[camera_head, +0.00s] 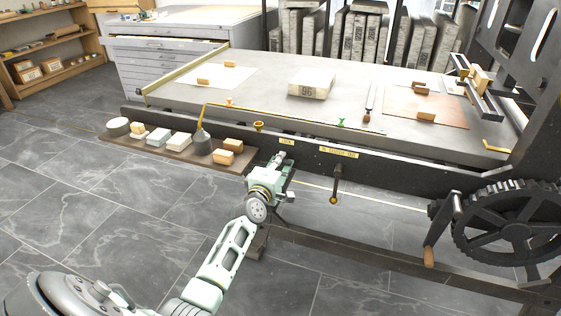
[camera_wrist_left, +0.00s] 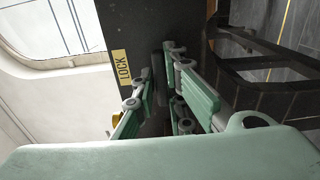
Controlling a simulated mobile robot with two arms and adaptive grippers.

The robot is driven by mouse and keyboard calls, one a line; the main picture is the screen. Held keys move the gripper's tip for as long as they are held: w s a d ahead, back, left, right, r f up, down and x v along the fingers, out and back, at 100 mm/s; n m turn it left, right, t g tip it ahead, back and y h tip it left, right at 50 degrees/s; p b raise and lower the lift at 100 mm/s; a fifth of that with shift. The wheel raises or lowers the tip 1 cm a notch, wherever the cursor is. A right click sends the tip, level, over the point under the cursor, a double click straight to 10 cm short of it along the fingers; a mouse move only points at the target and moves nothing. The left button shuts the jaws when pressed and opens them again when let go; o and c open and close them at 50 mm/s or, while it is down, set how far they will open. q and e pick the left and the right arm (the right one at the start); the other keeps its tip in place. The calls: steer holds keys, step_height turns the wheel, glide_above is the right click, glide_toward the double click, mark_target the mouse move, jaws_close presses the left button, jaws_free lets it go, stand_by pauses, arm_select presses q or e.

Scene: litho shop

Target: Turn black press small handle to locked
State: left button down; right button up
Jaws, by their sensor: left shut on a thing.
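The black press (camera_head: 400,168) has a dark side rail with a yellow label in the head view. In the left wrist view the yellow label (camera_wrist_left: 121,67) reads LOCK. My left gripper (camera_head: 277,161) is at the rail, just below that label. In the left wrist view the green fingers of the gripper (camera_wrist_left: 162,88) are closed around a dark part beside the label, seemingly the small handle. The fingers hide most of the handle, so its exact angle cannot be told. My right gripper is not in view.
A second dark handle with a brass end (camera_head: 335,185) hangs from the rail to the right. A large geared wheel (camera_head: 510,222) with a wooden-gripped crank (camera_head: 430,256) stands at the far right. A low shelf with blocks and pots (camera_head: 140,143) juts out left of my gripper.

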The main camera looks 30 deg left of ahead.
arm_select(q)
steer(key=shift+s+f, duration=0.1)
steer(key=shift+f, duration=0.25)
steer(key=c, duration=1.8)
jaws_free()
steer(key=shift+a, duration=0.1)
steer(key=shift+c, duration=0.2)
steer(key=shift+r, duration=0.15)
steer(key=v, duration=1.2)
